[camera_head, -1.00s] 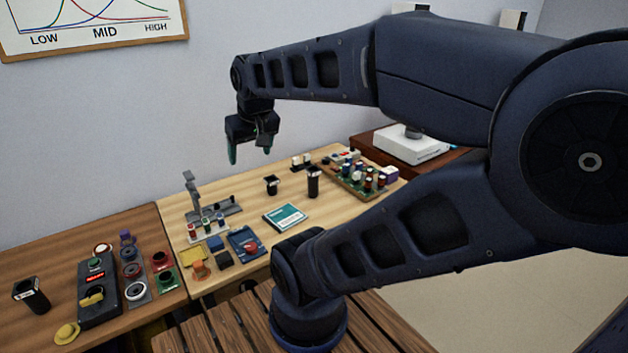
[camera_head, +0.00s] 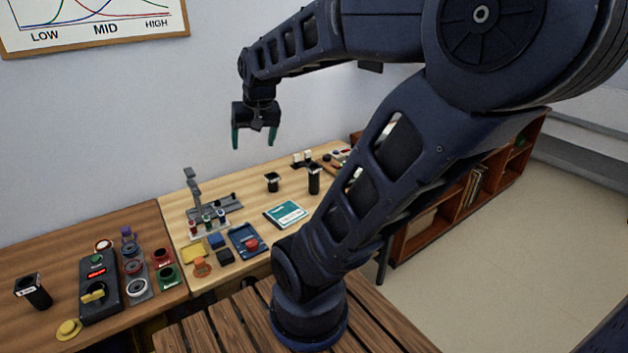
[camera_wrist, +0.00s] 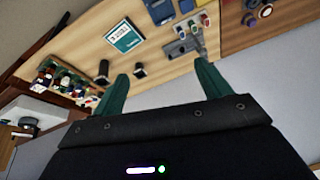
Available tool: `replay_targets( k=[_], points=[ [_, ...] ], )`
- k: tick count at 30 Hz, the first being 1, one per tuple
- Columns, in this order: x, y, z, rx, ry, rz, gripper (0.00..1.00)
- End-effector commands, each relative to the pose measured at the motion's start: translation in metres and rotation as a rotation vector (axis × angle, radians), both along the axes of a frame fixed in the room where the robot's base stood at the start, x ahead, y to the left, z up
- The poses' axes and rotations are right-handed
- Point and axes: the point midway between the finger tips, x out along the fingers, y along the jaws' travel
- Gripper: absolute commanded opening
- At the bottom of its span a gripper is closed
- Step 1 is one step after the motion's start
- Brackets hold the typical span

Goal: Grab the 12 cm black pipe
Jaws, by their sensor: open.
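Three black pipes with pale labels stand in the head view. A taller pipe (camera_head: 314,181) and a shorter pipe (camera_head: 272,184) are upright on the light wooden table. Another pipe (camera_head: 36,294) stands on the brown table at far left. The labels are too small to read, so I cannot tell which is 12 cm. My gripper (camera_head: 254,138) is open and empty, pointing down above the back of the light table, left of the two pipes in the picture. In the wrist view, the taller pipe (camera_wrist: 103,73) and shorter pipe (camera_wrist: 139,71) show beyond the fingers.
A grey stand (camera_head: 213,205) is on the light table below my gripper. A teal-and-white box (camera_head: 286,214) lies in front of the pipes. A black control box (camera_head: 98,287) and several coloured rings are at left. My arm hides the table's right part.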

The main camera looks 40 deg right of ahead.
Motion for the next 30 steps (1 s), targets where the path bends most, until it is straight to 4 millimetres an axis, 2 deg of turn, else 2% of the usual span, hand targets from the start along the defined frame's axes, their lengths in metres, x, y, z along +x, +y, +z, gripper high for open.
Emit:
replay_targets(
  k=[3,15,21,30],
  points=[
    [0.027,-0.017,-0.010,0.042,0.030,-0.100,0.76],
    [0.105,-0.082,-0.057,0.119,0.112,-0.461,0.76],
    [0.137,-0.119,-0.089,0.120,0.141,-0.646,0.76],
    [0.174,-0.180,-0.139,0.077,0.158,-0.919,0.76]
  ],
)
